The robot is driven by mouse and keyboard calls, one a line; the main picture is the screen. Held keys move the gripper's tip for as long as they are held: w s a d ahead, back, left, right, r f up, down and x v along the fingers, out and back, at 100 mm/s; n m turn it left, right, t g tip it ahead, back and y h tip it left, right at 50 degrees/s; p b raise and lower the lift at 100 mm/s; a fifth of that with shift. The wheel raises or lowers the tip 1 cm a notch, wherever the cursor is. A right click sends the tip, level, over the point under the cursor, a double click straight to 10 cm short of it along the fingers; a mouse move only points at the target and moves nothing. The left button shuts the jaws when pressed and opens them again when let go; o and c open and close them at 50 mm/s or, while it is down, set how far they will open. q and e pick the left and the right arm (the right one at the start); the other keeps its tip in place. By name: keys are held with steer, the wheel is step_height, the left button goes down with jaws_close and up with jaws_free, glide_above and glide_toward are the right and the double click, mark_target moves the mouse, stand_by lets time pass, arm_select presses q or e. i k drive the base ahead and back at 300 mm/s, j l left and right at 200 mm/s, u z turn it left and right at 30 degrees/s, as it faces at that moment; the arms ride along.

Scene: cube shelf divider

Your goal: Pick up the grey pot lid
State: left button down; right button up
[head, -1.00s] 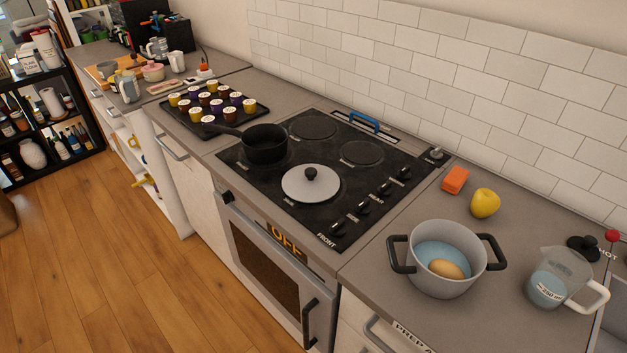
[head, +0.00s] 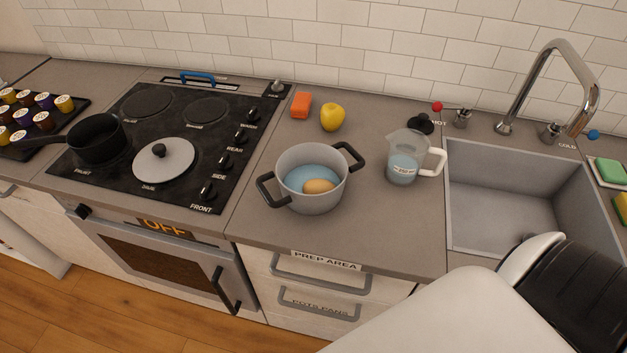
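The grey pot lid (head: 176,162) lies flat on the black stovetop, on the front burner nearest the counter. It is a round light-grey disc with a black knob on top. A grey pot (head: 300,196) with two black handles stands uncovered on the counter to the right of the stove. It holds water and a brown egg-like object (head: 319,186). A white and black part of my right arm fills the lower right corner, well away from the lid. Neither of my grippers shows.
A black saucepan (head: 95,147) stands left of the lid. Counter in front of the pot is clear.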

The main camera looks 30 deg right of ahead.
mark_target(165, 159)
steer(key=j+z, duration=0.85)
steer(key=i+l, duration=0.05)
